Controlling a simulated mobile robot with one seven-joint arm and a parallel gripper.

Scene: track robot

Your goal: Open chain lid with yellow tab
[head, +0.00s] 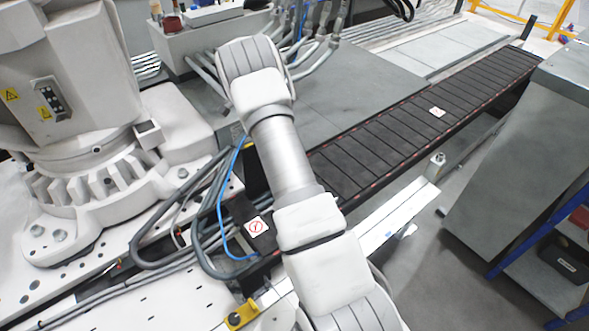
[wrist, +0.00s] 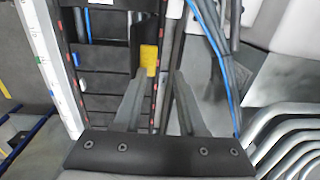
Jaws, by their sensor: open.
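The chain track (wrist: 105,82) runs up the wrist view as a row of dark lid segments; it also shows in the head view (head: 408,128). A yellow tab (wrist: 149,59) stands out at the track's right side in the wrist view. My gripper (wrist: 160,76) is open and empty, with two grey fingers pointing towards the tab. In the head view my arm hides the gripper.
Blue cables (wrist: 213,45) and dark hoses run close to the right of my fingers. Bent grey pipes (wrist: 287,137) stand at the lower right. In the head view, a large white robot base (head: 95,185) is at the left and a grey cabinet (head: 515,145) at the right.

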